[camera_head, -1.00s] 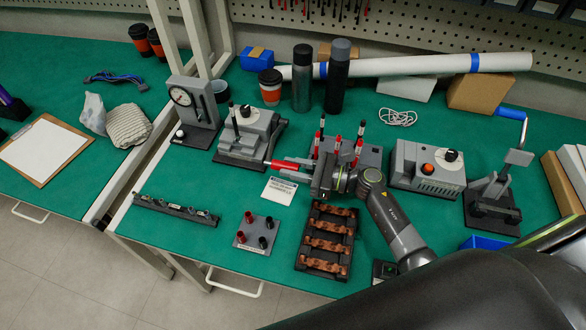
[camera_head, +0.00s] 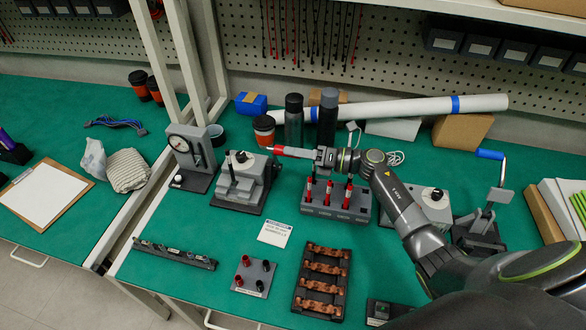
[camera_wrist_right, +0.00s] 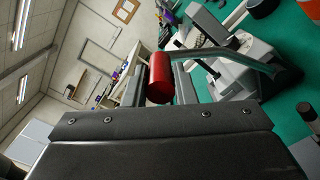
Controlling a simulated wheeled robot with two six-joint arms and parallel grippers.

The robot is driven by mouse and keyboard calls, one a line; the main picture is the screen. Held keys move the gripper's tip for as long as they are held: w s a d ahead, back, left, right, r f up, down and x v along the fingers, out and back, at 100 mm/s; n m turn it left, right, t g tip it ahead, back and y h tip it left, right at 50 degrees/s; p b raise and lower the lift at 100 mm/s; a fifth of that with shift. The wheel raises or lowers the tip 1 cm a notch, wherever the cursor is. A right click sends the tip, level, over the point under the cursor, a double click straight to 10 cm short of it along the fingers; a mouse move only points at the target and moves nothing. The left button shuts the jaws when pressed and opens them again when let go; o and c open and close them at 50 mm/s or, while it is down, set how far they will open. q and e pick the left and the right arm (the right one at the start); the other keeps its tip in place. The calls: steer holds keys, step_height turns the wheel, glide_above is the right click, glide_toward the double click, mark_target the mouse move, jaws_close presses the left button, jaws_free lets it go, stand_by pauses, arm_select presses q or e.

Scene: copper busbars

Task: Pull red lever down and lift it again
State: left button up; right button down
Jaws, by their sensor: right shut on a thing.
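The red lever handle (camera_head: 290,151) sticks out to the left from my right gripper (camera_head: 316,155), which is shut on it. The lever belongs to the grey clamp-like device (camera_head: 240,185) with a black knob, at the middle left of the bench. The handle is raised, level with the top of the device or higher. My left gripper is not in view.
Several red-handled tools stand in a grey rack (camera_head: 338,213) below my right gripper. Two dark bottles (camera_head: 327,118) and an orange-black cup (camera_head: 264,130) stand behind the handle. A tray of copper busbars (camera_head: 321,279) lies in front. The green mat is clear around the white card (camera_head: 275,233).

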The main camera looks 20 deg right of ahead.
steer(key=shift+w+d+r+b, duration=0.3)
steer(key=shift+w+d+r, duration=0.15)
steer(key=shift+w, duration=0.15)
steer(key=shift+w+d+r+b, duration=0.3)
steer(key=shift+w+d, duration=0.1)
steer(key=shift+w, duration=0.2)
steer(key=c, duration=1.2)
jaws_free()
steer(key=shift+f, duration=0.1)
steer(key=shift+b+v, duration=2.85)
steer(key=shift+v, duration=5.9)
